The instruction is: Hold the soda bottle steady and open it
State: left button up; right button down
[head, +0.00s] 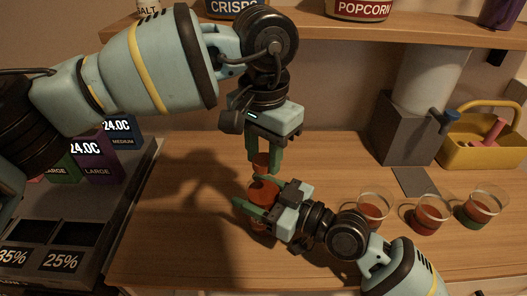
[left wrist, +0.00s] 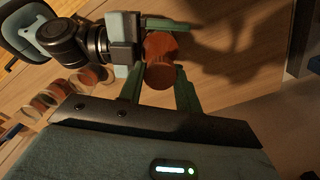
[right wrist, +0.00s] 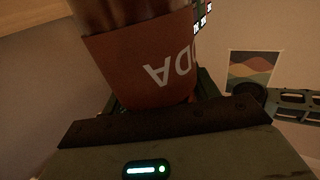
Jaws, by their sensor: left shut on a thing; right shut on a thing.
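The soda bottle (head: 264,190) stands on the wooden counter, reddish-brown with an orange-red label. In the right wrist view its label (right wrist: 150,60) shows the letters "DA" upside down. My right gripper (head: 254,196) is shut around the bottle's body from the right side. In the left wrist view the cap (left wrist: 160,76) sits between the two green fingers. The bottle's lower part is mostly hidden behind my right gripper.
A shelf (head: 340,30) runs above. A dark display unit (head: 75,235) stands at left.

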pick_arm(q)
jog(key=n, duration=0.7)
jog(key=shift+n, duration=0.3)
jog(key=n, duration=1.2)
jog(key=shift+r, duration=0.1)
jog(key=n, duration=1.2)
jog(key=shift+n, duration=0.3)
jog(key=n, duration=0.7)
jog(key=shift+n, duration=0.3)
jog(key=n, duration=1.3)
jog(key=shift+r, duration=0.1)
jog(key=shift+r, duration=0.35)
jog(key=shift+r, duration=0.7)
